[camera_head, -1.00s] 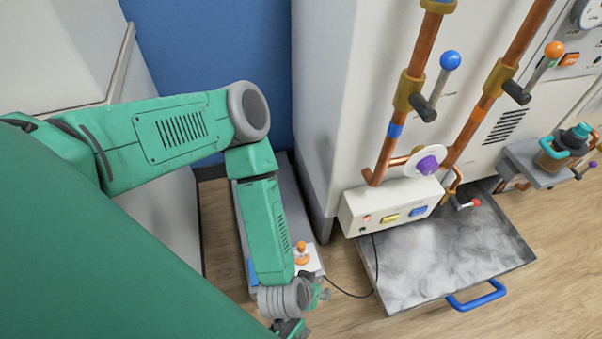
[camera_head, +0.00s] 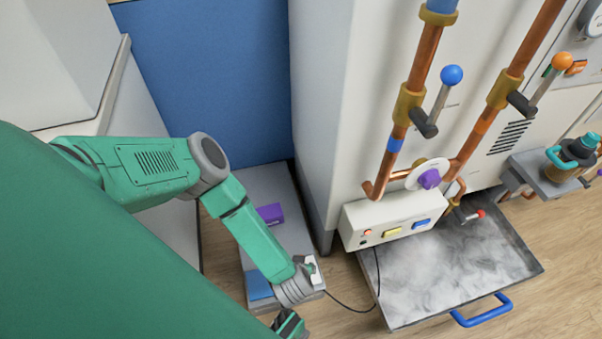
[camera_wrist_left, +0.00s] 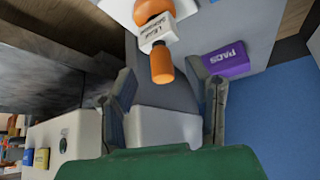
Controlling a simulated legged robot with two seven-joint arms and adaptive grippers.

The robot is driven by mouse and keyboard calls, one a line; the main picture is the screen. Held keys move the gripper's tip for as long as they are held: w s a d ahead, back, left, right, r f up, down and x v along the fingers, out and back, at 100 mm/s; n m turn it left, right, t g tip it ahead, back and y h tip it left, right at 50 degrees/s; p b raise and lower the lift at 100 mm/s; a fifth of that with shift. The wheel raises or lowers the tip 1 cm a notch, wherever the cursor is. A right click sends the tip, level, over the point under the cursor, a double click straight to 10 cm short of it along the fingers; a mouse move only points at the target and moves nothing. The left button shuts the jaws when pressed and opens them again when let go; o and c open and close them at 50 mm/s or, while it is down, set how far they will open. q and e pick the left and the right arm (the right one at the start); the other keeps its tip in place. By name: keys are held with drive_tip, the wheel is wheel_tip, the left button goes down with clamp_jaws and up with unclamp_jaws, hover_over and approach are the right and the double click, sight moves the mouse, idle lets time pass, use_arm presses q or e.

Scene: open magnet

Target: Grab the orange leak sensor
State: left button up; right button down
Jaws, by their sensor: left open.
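The orange leak sensor (camera_wrist_left: 162,66) shows in the left wrist view, with a white body lettered as a leak sensor and a rounded orange part behind it. My left gripper (camera_wrist_left: 160,74) is open, one finger on each side of the sensor's near orange end. Gaps show between the fingers and that end. I cannot tell how deep the end lies between them. In the head view my left arm hides the orange sensor, and the gripper is mostly hidden by the wrist.
A purple pads box (camera_head: 270,214) lies on the grey platform (camera_head: 262,182), with a blue item (camera_head: 259,285) nearer. A white control box (camera_head: 393,219), its black cable, copper pipes and the open metal drawer (camera_head: 450,262) are to the right. A tall cabinet (camera_head: 325,110) edges the platform.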

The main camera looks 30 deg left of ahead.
use_arm(q)
drive_tip(key=shift+w+f, duration=0.15)
drive_tip(key=shift+f, duration=0.15)
drive_tip(key=b+x, duration=0.2)
drive_tip(key=x, duration=0.1)
drive_tip(key=shift+w+a+f+b, duration=0.15)
drive_tip(key=shift+a+f+b, duration=0.05)
drive_tip(key=shift+f+b, duration=0.2)
drive_tip(key=shift+w+a+f, duration=0.2)
drive_tip(key=shift+w+f, duration=0.1)
drive_tip(key=shift+r, duration=0.1)
drive_tip(key=shift+d, duration=0.1)
clamp_jaws()
